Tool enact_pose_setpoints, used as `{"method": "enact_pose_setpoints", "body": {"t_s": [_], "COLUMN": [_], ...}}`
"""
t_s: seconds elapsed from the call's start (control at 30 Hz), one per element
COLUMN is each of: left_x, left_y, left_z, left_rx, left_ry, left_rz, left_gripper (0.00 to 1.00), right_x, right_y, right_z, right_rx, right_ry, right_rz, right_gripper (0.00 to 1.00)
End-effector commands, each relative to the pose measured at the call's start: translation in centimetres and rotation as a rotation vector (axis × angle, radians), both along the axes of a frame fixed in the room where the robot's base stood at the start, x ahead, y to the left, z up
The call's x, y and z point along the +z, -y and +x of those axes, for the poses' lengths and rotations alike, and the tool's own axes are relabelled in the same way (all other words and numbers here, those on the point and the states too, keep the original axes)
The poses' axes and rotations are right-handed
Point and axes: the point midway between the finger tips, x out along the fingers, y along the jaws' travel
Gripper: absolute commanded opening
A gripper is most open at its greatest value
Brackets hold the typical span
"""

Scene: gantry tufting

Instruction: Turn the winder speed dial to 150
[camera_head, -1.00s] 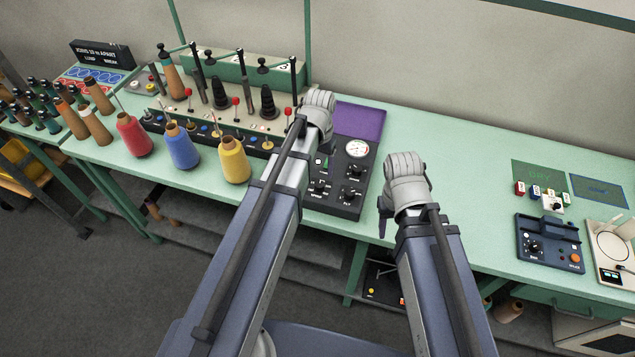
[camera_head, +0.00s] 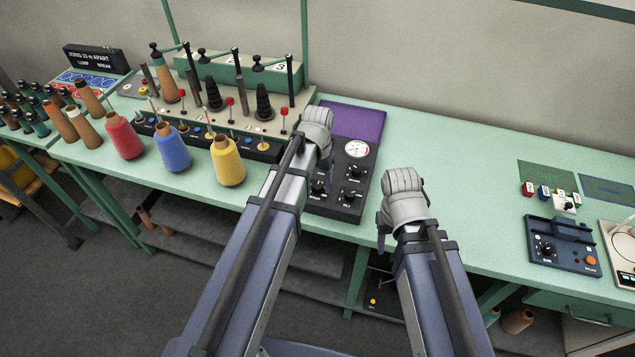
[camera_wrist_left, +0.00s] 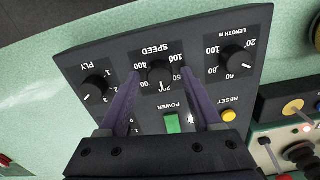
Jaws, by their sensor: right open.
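The winder panel (camera_head: 337,205) is a dark box with a round gauge and several black knobs. In the left wrist view, its speed dial (camera_wrist_left: 160,75) is a black knob under the SPEED label, between ply and length knobs. My left gripper (camera_wrist_left: 160,78) is open, with one purple finger on each side of the dial. I cannot tell whether they touch it, and the pointer's exact reading is unclear. In the head view my left gripper (camera_head: 328,172) is over the panel, mostly hidden by its wrist. My right gripper (camera_head: 383,232) is open and empty right of the panel.
The green power switch (camera_wrist_left: 172,123) and yellow reset button (camera_wrist_left: 229,115) are near my left fingers. Red, blue and yellow cones (camera_head: 228,160) stand left of my left arm. A blue control box (camera_head: 562,245) stands at right; the table between is clear.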

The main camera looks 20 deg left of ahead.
Motion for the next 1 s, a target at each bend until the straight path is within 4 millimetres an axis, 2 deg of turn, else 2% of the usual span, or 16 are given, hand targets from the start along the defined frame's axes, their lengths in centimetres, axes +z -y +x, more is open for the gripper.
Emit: {"method": "enact_pose_setpoints", "body": {"t_s": [0.07, 0.57, 1.0], "left_x": [0.0, -0.01, -0.01], "left_y": [0.0, 0.0, 0.0], "left_z": [0.0, 0.0, 0.0], "left_rx": [0.0, 0.0, 0.058], "left_ry": [0.0, 0.0, 0.0], "left_rz": [0.0, 0.0, 0.0], "left_gripper": [0.55, 0.0, 0.0], "right_x": [0.0, -0.01, -0.01], "right_y": [0.0, 0.0, 0.0], "right_z": [0.0, 0.0, 0.0], "right_rx": [0.0, 0.0, 0.0], "right_ry": [0.0, 0.0, 0.0], "right_rz": [0.0, 0.0, 0.0], "right_gripper": [0.5, 0.5, 0.5]}}
